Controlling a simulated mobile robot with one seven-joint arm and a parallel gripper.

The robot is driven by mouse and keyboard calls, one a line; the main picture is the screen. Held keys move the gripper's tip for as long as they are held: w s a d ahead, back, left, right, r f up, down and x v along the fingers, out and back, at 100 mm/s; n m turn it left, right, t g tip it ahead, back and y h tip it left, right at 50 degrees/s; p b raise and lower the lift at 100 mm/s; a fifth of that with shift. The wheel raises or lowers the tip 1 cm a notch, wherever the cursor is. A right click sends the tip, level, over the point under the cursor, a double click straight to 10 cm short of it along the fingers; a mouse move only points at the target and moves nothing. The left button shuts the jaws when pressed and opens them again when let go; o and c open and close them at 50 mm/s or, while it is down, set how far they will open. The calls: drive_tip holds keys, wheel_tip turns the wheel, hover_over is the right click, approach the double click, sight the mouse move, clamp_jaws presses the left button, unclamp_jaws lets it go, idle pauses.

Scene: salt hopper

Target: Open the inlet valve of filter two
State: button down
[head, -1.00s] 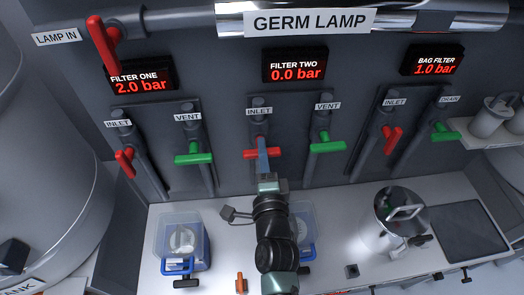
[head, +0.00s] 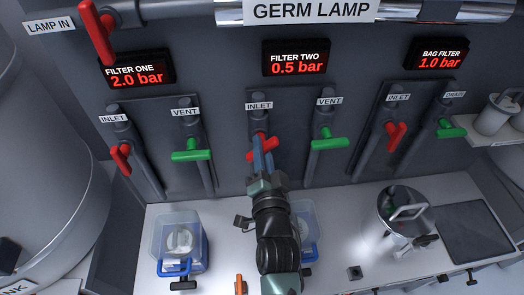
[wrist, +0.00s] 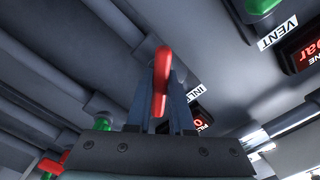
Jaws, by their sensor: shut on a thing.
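The red inlet valve handle of filter two (head: 271,144) is on the wall panel under the FILTER TWO display (head: 296,58), which reads 0.5 bar. The handle is tilted, with its right end higher than its left. My gripper (head: 262,157) is shut on this handle and partly covers it in the head view. In the wrist view the red handle (wrist: 161,82) stands between the two blue-grey fingers of my gripper (wrist: 165,95). The green vent handle of filter two (head: 329,140) is just to the right and lies nearly horizontal.
Filter one's red inlet handle (head: 121,158) and green vent handle (head: 191,155) are to the left. The bag filter's red inlet handle (head: 396,134) is to the right. Below, a blue-handled clear box (head: 160,245) and a steel pot (head: 402,222) stand on the white counter (head: 345,205).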

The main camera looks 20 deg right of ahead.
drive_tip(key=n+b, duration=0.1)
drive_tip(key=n, duration=0.1)
drive_tip(key=n+b, duration=0.2)
drive_tip(key=n, duration=0.1)
drive_tip(key=shift+f+n, duration=0.2)
drive_tip(key=shift+n, duration=0.1)
drive_tip(key=shift+r+n+b, duration=0.1)
drive_tip(key=shift+n+b, duration=0.85)
drive_tip(key=shift+n, duration=1.15)
drive_tip(key=c, duration=0.8)
unclamp_jaws()
drive_tip(key=shift+r, duration=0.1)
drive_tip(key=b+v, duration=0.2)
drive_tip(key=v, duration=1.1)
